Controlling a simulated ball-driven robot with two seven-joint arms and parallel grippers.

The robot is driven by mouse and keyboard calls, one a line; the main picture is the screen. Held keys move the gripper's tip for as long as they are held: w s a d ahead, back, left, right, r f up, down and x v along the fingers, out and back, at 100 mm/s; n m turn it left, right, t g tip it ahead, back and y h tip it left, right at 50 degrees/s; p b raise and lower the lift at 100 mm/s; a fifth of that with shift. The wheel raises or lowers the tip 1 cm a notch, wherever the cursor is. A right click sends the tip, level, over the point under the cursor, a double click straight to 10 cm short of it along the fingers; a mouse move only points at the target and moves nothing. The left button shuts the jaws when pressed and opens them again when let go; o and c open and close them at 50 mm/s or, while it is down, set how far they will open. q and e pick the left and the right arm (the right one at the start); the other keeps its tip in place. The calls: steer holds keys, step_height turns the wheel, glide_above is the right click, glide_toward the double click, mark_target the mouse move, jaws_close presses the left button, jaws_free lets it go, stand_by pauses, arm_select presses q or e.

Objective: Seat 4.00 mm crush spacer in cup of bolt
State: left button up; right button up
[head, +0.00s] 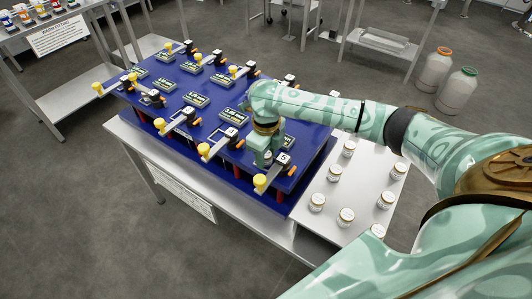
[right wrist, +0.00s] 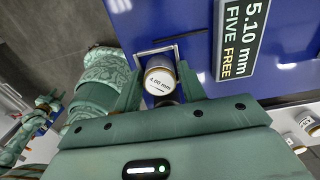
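The 4.00 mm spacer (right wrist: 159,81) is a small short cylinder with a white, labelled face. It sits between the fingers of my right gripper (right wrist: 162,72), which touch it on both sides. I cannot tell whether the spacer touches a cup. My left gripper is outside the head view; a small green arm shape stands at the left of the right wrist view.
The blue board (head: 190,110) carries several yellow-knobbed clamps and labelled plates, one reading 5.10 mm FIVE FREE (right wrist: 242,38). Two jugs (head: 433,70) stand on the floor at the back right.

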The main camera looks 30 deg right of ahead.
steer(key=shift+o, duration=0.5)
steer(key=shift+r, duration=0.15)
step_height(320, 180, up, 12)
steer(key=p, duration=0.4)
